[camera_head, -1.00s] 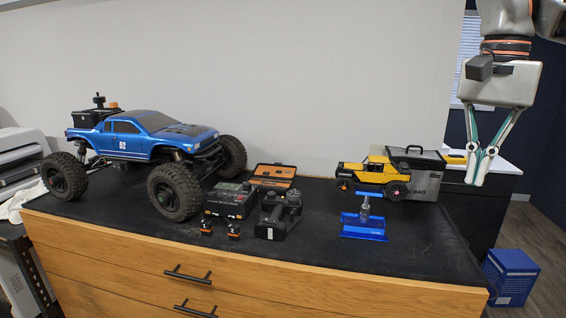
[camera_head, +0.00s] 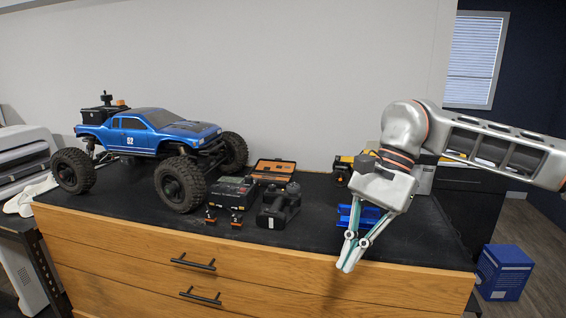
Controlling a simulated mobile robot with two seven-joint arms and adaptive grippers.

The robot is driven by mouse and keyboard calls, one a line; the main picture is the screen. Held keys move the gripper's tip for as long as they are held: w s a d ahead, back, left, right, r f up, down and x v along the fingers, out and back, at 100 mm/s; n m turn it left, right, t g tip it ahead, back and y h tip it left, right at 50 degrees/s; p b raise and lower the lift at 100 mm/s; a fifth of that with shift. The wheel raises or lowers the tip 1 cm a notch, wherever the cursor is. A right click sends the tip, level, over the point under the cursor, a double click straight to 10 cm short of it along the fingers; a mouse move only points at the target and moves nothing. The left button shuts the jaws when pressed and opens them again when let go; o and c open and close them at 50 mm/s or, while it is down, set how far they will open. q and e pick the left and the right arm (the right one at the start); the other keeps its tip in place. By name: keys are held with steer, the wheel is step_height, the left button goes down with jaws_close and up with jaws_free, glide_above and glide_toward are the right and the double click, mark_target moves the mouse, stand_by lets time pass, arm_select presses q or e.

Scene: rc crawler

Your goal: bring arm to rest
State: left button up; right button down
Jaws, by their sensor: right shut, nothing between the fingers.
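My right gripper (camera_head: 345,267) hangs low in front of the dresser's front edge at the right, fingers pointing down. It is shut and holds nothing. My right arm comes in from the right edge and covers most of the yellow toy truck (camera_head: 343,163) and part of the blue stand (camera_head: 367,214) behind it. I cannot tell whether the gripper touches the dresser front. My left gripper is not in view.
A large blue crawler truck (camera_head: 147,133) stands on the black dresser top (camera_head: 290,245) at the left. A charger (camera_head: 231,192), a transmitter (camera_head: 279,205), an open orange case (camera_head: 273,170) and small orange-topped parts lie mid-top. A blue box (camera_head: 503,272) stands on the floor at right.

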steer(key=s+a+f+m+g+y, duration=0.15)
steer(key=s+a+m+y, duration=0.35)
steer(key=a, duration=0.5)
steer(key=s+a+f+m+g+y, duration=0.15)
steer(key=a+m+y, duration=0.25)
steer(key=a+y, duration=0.55)
steer(key=w+d+f+m+t+y, duration=0.15)
steer(key=w+m+t, duration=0.25)
steer(key=m+t, duration=0.6)
steer(key=w+d+f+m+t, duration=0.35)
steer(key=m+t, duration=0.35)
steer(key=m, duration=0.7)
steer(key=w+d+f+m+t+h, duration=0.3)
steer(key=d+f+m+t+h, duration=0.4)
steer(key=f+m, duration=0.55)
steer(key=s+d+f+m+g+h, duration=0.2)
steer(key=s+d+f+m+h, duration=0.2)
steer(key=f, duration=0.5)
steer(key=s+d+f+m+g+h, duration=0.3)
steer(key=s+d+f+m, duration=0.2)
steer(key=s+d+f, duration=0.3)
steer(key=s+d+f+m+g+h, duration=0.2)
steer(key=s+d+f+m+h, duration=0.2)
steer(key=f, duration=0.7)
steer(key=s+d+m, duration=0.1)
steer(key=s+d, duration=0.1)
steer(key=s, duration=0.1)
steer(key=shift+s+f+g+h, duration=0.25)
steer(key=shift+s+g+h, duration=0.05)
steer(key=shift+s, duration=0.05)
